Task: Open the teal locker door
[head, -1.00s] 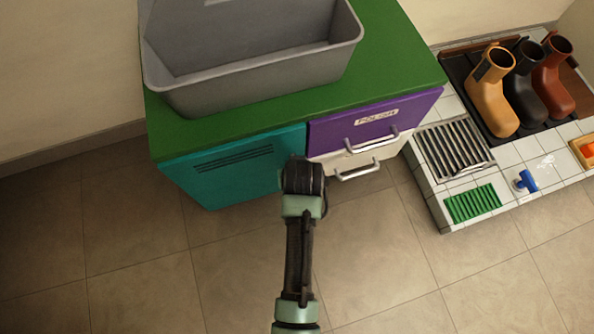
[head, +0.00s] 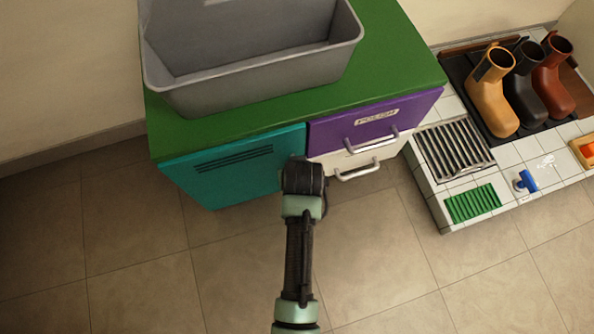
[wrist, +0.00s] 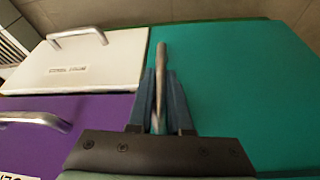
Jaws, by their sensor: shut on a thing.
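The teal locker door (head: 222,178) is on the left front of the green-topped cabinet, with dark vent slots near its top. It looks shut, flush with the cabinet front. In the wrist view the teal door (wrist: 235,90) fills the right side. Its upright bar handle (wrist: 161,65) stands near the edge beside the drawers. My gripper (wrist: 161,100) is shut on this handle, one finger on each side. In the head view my wrist hides the handle and the fingers.
A purple drawer (head: 365,126) and a white drawer (head: 335,162) with bar handles adjoin the door on the right. A grey bin (head: 262,72) stands on the green top (head: 400,65). A tiled ledge with boots (head: 492,92) is at right. Floor before the door is clear.

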